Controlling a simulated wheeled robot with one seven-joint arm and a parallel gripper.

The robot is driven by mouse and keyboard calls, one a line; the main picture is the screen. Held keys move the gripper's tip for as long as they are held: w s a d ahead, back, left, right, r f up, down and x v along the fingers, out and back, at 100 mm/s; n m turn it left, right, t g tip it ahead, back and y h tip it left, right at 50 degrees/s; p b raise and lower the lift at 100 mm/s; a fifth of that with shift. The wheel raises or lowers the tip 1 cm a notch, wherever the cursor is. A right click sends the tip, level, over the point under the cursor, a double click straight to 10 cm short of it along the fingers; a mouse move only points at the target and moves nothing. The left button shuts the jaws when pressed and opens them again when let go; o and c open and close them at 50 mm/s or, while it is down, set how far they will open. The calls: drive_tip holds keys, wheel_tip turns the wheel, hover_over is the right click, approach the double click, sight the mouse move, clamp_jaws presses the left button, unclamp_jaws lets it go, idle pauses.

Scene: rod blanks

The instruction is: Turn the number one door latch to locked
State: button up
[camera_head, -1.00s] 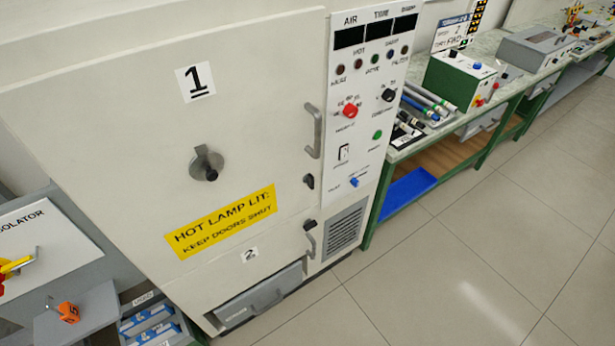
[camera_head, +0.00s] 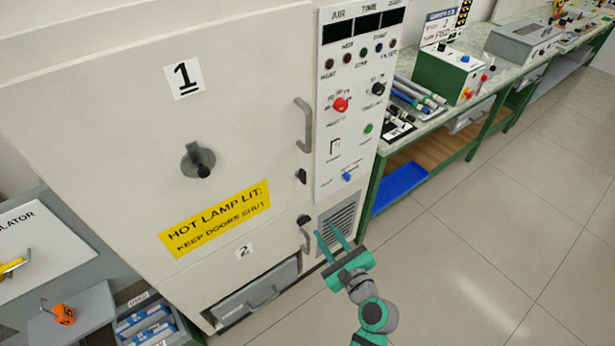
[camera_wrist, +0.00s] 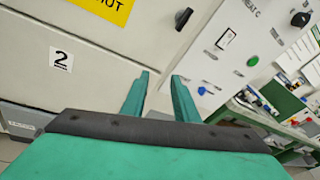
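The number one door (camera_head: 100,130) is a large cream panel marked with a black 1, and it looks shut. Its latch (camera_head: 301,176) is a small dark knob at the door's right edge, below the grey bar handle (camera_head: 304,125). In the wrist view a dark latch knob (camera_wrist: 183,18) shows above the fingers, beside the yellow label. My gripper (camera_head: 333,236) is in front of the vent grille, below and right of the latch and apart from it. Its two teal fingers (camera_wrist: 160,95) are spread with nothing between them.
A control panel (camera_head: 355,150) with knobs and lamps stands right of the door. The number two door (camera_head: 245,251) with its own latch (camera_head: 304,220) lies below. A green-legged bench (camera_head: 425,130) stands at right. The floor (camera_head: 470,250) in front is clear.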

sight(306, 174)
drive_tip(key=w+r+m+y, duration=0.2)
drive_tip(key=w+r+y, duration=0.25)
drive_tip(key=r, duration=0.55)
drive_tip(key=shift+h, duration=0.25)
drive_tip(key=x, duration=0.9)
drive_tip(key=shift+w, duration=0.45)
drive_tip(key=shift+a, duration=0.1)
drive_tip(key=shift+w, duration=0.1)
clamp_jaws()
